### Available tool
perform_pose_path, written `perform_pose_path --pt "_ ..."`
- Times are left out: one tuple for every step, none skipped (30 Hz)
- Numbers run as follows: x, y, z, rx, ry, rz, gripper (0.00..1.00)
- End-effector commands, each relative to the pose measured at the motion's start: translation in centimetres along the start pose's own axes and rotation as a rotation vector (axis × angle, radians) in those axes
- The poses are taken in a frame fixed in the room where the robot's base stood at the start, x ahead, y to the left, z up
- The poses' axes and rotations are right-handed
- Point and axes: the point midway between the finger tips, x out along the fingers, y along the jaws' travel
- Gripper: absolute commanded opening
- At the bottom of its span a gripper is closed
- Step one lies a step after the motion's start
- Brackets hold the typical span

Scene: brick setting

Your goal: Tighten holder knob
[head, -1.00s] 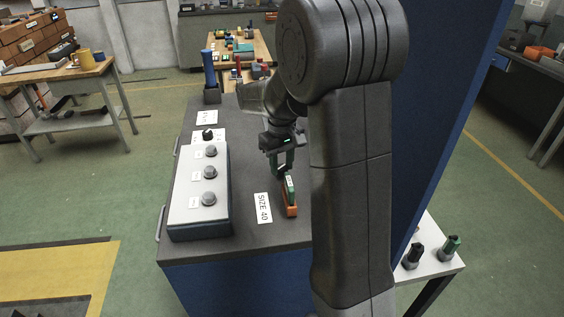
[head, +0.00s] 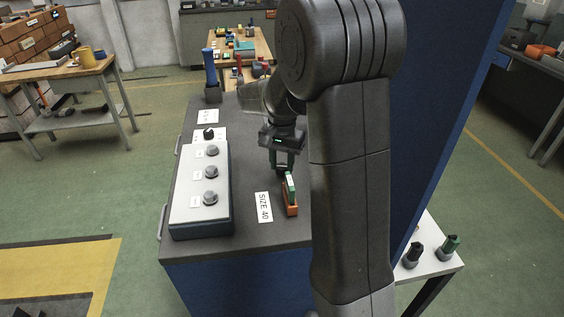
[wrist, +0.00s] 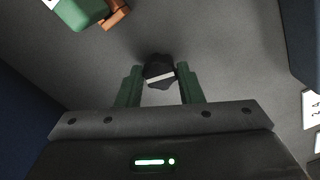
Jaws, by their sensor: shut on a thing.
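The black knob (wrist: 160,74) with a white stripe across it sits between the fingertips of my gripper (wrist: 161,78) in the wrist view. The green fingers are shut on its two sides. In the head view my gripper (head: 283,168) points down at the dark bench top, and the knob is small and mostly hidden there. Just in front of it stands an orange holder (head: 291,210) with a green block (head: 290,187) in it. The orange holder (wrist: 117,17) and the green block (wrist: 78,13) also show at the top left of the wrist view.
A control box (head: 200,215) with several knobs stands to the left on the bench (head: 245,240). A "SIZE 40" label (head: 264,207) lies between box and holder. A blue panel (head: 425,120) rises on the right. A blue cylinder (head: 210,68) stands at the bench's far end.

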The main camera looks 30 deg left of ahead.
Motion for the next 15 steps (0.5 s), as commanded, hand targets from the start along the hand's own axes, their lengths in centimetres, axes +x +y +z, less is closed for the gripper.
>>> perform_pose_path --pt "-0.11 -0.06 -0.07 0.031 0.003 -0.002 0.11" --pt "-0.11 -0.06 -0.07 0.049 0.003 -0.002 0.11" --pt "-0.11 -0.06 -0.08 0.073 0.003 -0.002 0.11" --pt "-0.11 -0.07 -0.08 0.09 0.003 -0.002 0.11" --pt "-0.11 -0.07 -0.08 0.104 0.003 -0.002 0.11" --pt "-0.11 -0.08 -0.08 0.124 0.003 -0.002 0.11" --pt "-0.11 -0.08 -0.08 0.135 0.003 -0.002 0.11" --pt "-0.11 -0.08 -0.08 0.147 0.003 -0.002 0.11" --pt "-0.11 -0.08 -0.09 0.161 0.003 -0.002 0.11" --pt "-0.11 -0.09 -0.09 0.17 0.003 -0.002 0.11" --pt "-0.11 -0.09 -0.09 0.178 0.003 -0.002 0.11" --pt "-0.11 -0.09 -0.09 0.188 0.003 -0.002 0.11" --pt "-0.11 -0.09 -0.09 0.193 0.003 -0.002 0.11" --pt "-0.11 -0.09 -0.09 0.197 0.003 -0.002 0.11" --pt "-0.11 -0.09 -0.09 0.203 0.003 -0.002 0.11"
